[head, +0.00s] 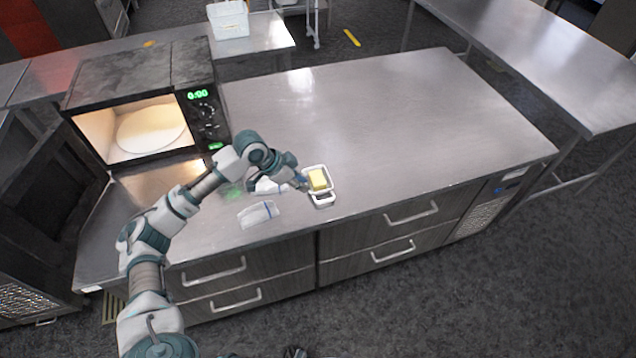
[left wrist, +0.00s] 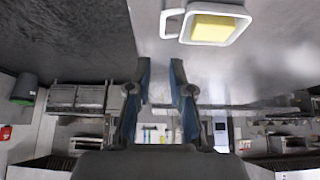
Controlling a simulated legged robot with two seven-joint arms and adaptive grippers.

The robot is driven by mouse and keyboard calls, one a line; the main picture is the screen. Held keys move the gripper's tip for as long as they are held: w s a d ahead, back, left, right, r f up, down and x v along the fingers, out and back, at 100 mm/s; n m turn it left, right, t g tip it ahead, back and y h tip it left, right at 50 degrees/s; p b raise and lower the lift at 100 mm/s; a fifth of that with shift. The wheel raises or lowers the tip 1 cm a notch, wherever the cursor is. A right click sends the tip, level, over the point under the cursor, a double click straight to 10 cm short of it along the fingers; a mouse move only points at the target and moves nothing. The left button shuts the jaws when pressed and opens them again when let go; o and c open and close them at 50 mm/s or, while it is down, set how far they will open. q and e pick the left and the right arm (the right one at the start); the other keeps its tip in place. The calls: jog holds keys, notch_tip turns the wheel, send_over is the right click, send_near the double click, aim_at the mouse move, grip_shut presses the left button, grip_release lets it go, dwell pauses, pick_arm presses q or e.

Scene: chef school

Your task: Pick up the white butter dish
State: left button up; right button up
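The white butter dish (head: 322,205) is a small rectangular tray near the front edge of the steel counter, with a block of yellow butter (head: 318,179) in it. My left gripper (head: 303,184) is at the dish's left side, close to its rim; contact cannot be told. In the left wrist view the dish (left wrist: 203,43) shows at the top, beyond the fingertips, with a loop-shaped handle on its left. The left gripper's fingers (left wrist: 160,75) stand apart with nothing between them.
White cloth-like items with blue stripes (head: 259,214) lie left of the dish, one partly behind my gripper. A microwave (head: 146,128) with a lit interior stands at the counter's left. The counter (head: 420,115) is clear to the right. A white bin (head: 228,20) stands on the rear table.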

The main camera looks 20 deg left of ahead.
aim_at(325, 200)
pick_arm(q)
jog(key=x, duration=1.4)
jog(key=shift+w+a+f, duration=0.1)
jog(key=shift+w+f, duration=0.15)
jog(key=shift+f, duration=0.2)
grip_shut()
